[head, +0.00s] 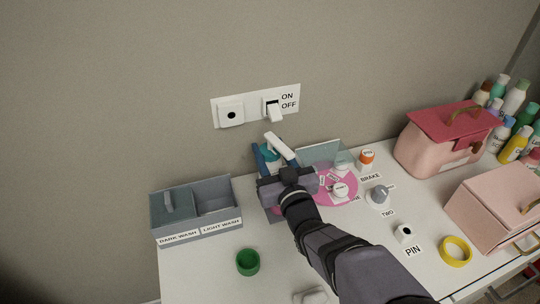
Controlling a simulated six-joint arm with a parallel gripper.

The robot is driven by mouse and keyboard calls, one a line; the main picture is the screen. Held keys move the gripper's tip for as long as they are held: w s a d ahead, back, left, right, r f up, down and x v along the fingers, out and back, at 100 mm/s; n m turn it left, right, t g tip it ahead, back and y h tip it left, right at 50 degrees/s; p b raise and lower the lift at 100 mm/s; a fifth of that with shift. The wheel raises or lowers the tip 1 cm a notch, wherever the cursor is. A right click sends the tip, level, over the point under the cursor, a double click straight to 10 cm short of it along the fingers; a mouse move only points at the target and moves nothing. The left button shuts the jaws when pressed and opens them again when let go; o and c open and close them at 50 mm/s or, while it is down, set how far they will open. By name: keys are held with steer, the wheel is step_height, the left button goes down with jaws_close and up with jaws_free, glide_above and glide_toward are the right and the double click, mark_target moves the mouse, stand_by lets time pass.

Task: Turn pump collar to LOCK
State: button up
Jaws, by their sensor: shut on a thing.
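A pump with a long white spout (281,148) stands near the wall, left of the pink round tray (345,198). The spout slants from upper left to lower right. A teal part (269,154) shows below the spout. My gripper (275,159) reaches over from the lower right, with blue fingers on both sides of the teal part. It is shut on the pump at about collar height. The collar itself is mostly hidden by my gripper, and no LOCK mark can be read.
A grey two-part bin (197,229) stands at left, a green ring (248,262) in front. Right of the tray are an orange-capped jar (367,157), a grey knob (379,194), a PIN socket (403,233) and a yellow ring (456,250). Pink cases (436,151) stand farther right.

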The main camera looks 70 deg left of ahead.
mark_target(279, 155)
steer(key=n+g, duration=0.1)
steer(key=g, duration=0.1)
steer(key=n+g+p, duration=0.1)
steer(key=n+g, duration=0.1)
steer(key=g, duration=0.1)
steer(key=shift+w+r+g+h+p, duration=0.1)
steer(key=shift+w+g+h+p, duration=0.05)
steer(key=shift+g+h+p, duration=0.2)
steer(key=shift+n+g+h+p, duration=1.1)
steer(key=shift+n+g+h, duration=0.25)
steer(key=shift+n+g, duration=0.95)
steer(key=shift+g, duration=0.35)
steer(key=o, duration=1.5)
steer(key=shift+b+v, duration=0.55)
steer(key=shift+v, duration=3.05)
steer(key=shift+c, duration=0.3)
